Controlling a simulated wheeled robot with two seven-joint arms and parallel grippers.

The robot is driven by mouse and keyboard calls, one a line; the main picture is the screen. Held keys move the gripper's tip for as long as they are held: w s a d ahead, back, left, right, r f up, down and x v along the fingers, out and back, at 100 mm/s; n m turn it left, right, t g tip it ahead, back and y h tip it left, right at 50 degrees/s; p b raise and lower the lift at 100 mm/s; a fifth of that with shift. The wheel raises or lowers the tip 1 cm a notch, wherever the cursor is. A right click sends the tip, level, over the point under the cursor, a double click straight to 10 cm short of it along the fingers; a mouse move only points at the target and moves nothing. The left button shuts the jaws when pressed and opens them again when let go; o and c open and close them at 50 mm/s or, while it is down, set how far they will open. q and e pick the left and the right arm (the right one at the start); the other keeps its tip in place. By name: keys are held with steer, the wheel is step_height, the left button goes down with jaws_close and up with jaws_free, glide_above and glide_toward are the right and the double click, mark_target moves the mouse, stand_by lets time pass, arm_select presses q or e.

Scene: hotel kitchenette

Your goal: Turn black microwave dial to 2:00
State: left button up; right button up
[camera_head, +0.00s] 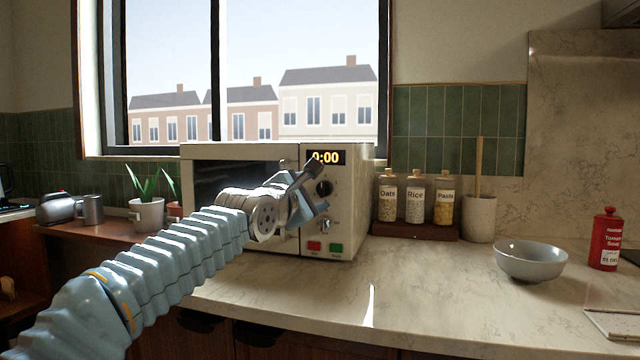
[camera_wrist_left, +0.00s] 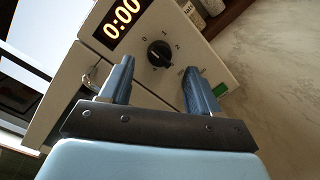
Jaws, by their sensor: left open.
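The cream microwave (camera_head: 345,215) stands on the counter under the window. Its display (camera_head: 325,157) reads 0:00 in yellow digits, and the display also shows in the left wrist view (camera_wrist_left: 121,17). The black dial (camera_head: 324,188) sits below the display; in the left wrist view the dial (camera_wrist_left: 159,53) has a white pointer line and printed marks around it. My left gripper (camera_head: 318,186) is open in front of the control panel. In the left wrist view its two blue fingers (camera_wrist_left: 163,82) point toward the dial, which lies between and beyond their tips, apparently not touched. My right gripper is out of view.
Red (camera_head: 314,246) and green (camera_head: 336,248) buttons sit low on the panel. Right of the microwave are labelled jars (camera_head: 415,205) on a wooden stand, a utensil crock (camera_head: 481,219), a grey bowl (camera_head: 531,262) and a red bottle (camera_head: 606,240). The front counter is clear.

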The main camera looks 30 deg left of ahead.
mark_target(321, 190)
arm_select(q)
steer(key=w, duration=0.4)
steer(key=shift+w+a+p, duration=0.15)
steer(key=shift+a+p, duration=0.05)
steer(key=shift+p, duration=0.2)
steer(key=c, duration=1)
